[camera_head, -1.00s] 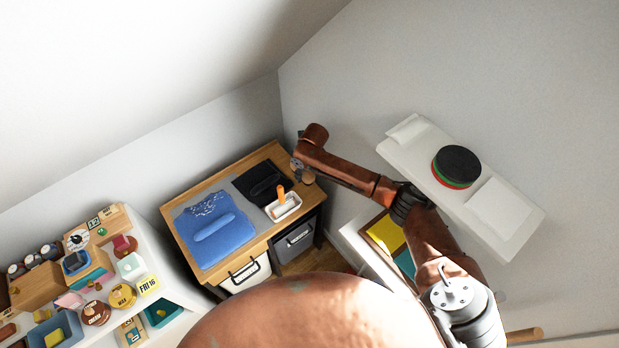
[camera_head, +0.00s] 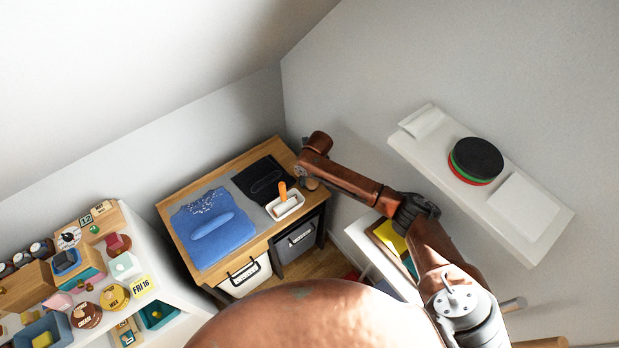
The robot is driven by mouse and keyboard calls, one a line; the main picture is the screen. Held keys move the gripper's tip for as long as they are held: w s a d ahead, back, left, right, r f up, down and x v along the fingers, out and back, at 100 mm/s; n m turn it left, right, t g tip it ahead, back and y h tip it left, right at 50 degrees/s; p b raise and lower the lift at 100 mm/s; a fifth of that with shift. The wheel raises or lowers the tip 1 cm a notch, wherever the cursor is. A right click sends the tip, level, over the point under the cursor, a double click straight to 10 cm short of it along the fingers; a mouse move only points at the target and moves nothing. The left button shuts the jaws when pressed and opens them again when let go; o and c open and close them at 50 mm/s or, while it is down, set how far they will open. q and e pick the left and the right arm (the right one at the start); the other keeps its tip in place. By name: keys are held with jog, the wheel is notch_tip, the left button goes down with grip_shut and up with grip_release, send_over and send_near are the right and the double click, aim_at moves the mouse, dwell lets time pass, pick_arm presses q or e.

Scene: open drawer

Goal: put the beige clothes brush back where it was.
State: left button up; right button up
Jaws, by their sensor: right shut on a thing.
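My right arm reaches in from the lower right, and its gripper (camera_head: 301,172) is at the right back part of the wooden tabletop (camera_head: 205,178). The gripper is small and dark here. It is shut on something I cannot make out. A round brown thing (camera_head: 311,184) shows right beside it, and I cannot tell whether the gripper touches it. I cannot pick out the beige clothes brush with certainty. A white tray (camera_head: 291,209) with an orange-handled tool (camera_head: 283,190) stands just below the gripper. My left gripper is not in view.
A blue garment (camera_head: 220,246) and a black cloth (camera_head: 257,172) lie on the tabletop. A white bin (camera_head: 243,282) and a grey bin (camera_head: 295,243) sit below. A wall shelf (camera_head: 440,160) holds stacked discs (camera_head: 476,160). A crowded white shelf unit (camera_head: 165,290) stands left.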

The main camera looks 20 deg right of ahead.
jog(key=shift+f+b, duration=0.3)
jog(key=shift+f, duration=0.25)
jog(key=o, duration=1.4)
jog(key=shift+c, duration=0.2)
